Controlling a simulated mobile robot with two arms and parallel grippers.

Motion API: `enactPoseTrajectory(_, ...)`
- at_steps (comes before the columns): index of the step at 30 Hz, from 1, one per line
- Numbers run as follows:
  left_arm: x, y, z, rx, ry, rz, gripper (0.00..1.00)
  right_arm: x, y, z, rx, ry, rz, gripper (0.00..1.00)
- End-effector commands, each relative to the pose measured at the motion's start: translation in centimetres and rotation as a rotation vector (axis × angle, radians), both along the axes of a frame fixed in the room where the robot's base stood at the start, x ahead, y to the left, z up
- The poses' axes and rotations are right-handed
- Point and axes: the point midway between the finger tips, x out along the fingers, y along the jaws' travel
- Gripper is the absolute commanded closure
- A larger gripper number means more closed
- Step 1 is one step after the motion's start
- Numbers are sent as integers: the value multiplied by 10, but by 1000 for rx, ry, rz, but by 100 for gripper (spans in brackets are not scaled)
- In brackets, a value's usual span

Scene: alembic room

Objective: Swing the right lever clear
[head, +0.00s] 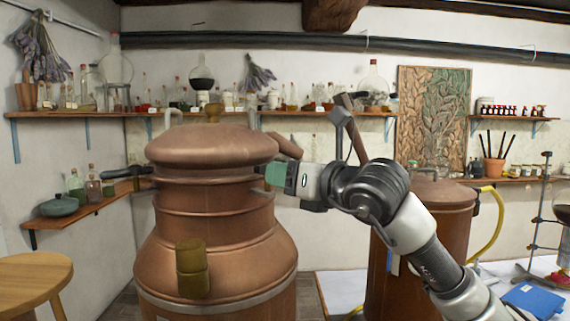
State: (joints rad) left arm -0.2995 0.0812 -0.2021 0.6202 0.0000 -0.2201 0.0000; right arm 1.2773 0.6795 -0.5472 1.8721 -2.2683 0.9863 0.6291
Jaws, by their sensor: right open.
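The copper still (215,225) stands at the centre left, with a domed lid (212,146) on its body. A dark lever (125,172) sticks out from its left side just under the lid. My right gripper (275,174) is at the still's right side, at about the same height, with a green pad showing near the copper. It is open, but its fingers are seen edge-on. No right lever can be made out clearly there; the gripper and wrist cover that spot. I cannot tell whether they touch it. My left gripper is not in view.
A second copper vessel (450,205) with a yellow hose (492,230) stands behind my right arm. Shelves of glass bottles (240,113) line the back wall. A round wooden stool (35,275) is at the lower left. A blue book (533,300) lies at the lower right.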

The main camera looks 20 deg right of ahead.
Motion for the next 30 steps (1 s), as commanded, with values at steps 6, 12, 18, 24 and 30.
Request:
enactPoseTrajectory(6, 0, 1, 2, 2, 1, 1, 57, 5, 3, -1, 0, 0, 1, 58)
enactPoseTrajectory(12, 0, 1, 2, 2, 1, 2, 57, 5, 3, -1, 0, 0, 1, 67)
enactPoseTrajectory(18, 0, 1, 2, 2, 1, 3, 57, 4, 3, -1, 0, 0, 1, 98)
enactPoseTrajectory(24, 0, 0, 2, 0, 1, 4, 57, 5, 2, -1, 0, 0, 5, 100)
enactPoseTrajectory(30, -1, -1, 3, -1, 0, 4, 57, 6, -1, 0, 1, 0, 54, 100)
